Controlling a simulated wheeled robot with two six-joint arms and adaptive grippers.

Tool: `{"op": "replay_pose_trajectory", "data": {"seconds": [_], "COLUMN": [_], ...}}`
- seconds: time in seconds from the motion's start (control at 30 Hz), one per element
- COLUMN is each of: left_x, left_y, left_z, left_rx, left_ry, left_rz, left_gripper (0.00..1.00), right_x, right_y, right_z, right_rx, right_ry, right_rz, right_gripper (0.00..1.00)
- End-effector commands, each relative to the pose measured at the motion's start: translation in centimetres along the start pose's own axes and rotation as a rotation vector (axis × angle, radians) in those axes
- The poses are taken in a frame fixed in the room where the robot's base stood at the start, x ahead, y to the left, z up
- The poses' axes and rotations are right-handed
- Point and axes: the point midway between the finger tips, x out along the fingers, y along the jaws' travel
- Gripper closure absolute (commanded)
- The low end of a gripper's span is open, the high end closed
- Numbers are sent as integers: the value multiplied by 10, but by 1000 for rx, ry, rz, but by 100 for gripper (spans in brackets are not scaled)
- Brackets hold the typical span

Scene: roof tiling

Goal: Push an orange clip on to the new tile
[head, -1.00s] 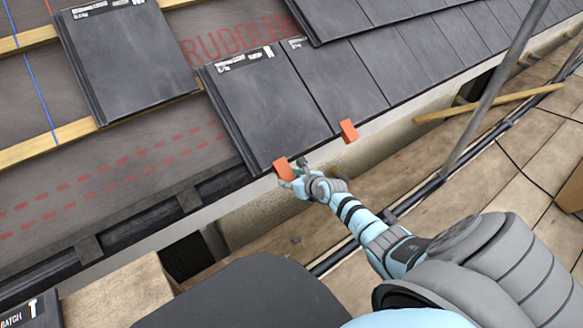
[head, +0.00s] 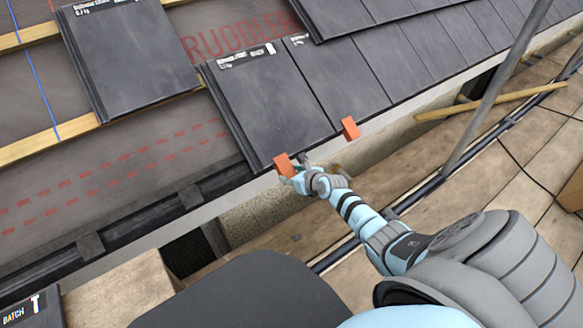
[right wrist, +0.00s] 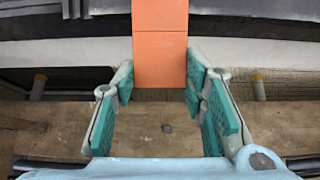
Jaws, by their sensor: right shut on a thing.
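The new tile (head: 275,107) is a dark grey slab with a white label, at the left end of the lower row. An orange clip (head: 283,164) is at its lower edge, near the bottom left corner. My right gripper (head: 292,172) is shut on this clip. In the right wrist view the clip (right wrist: 160,58) stands between the teal-padded fingers (right wrist: 160,82), its upper part reaching the dark tile edge. I cannot tell whether it is fully seated. A second orange clip (head: 350,128) sits on the lower edge of the neighbouring tile (head: 340,80). My left gripper is out of view.
A separate dark tile (head: 130,55) lies on the wooden battens (head: 45,140) at upper left. Bare underlay (head: 120,170) is left of the new tile. A grey scaffold pole (head: 495,85) and plank boards (head: 450,180) are at right. A batch-marked tile stack (head: 35,308) is at lower left.

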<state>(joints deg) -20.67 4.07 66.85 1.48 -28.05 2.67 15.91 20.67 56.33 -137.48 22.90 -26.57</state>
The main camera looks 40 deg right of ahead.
Motion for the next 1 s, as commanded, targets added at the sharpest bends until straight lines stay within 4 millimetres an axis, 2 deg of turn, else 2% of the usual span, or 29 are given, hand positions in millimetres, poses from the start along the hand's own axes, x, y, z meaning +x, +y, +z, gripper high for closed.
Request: {"op": "replay_pose_trajectory", "data": {"seconds": [1.0], "left_x": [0], "left_y": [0], "left_z": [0], "left_rx": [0], "left_ry": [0], "left_rz": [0], "left_gripper": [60], "right_x": [4], "right_y": [0], "right_z": [13], "right_rx": [0], "right_ry": [-7], "right_rz": [-2], "right_gripper": [100]}}
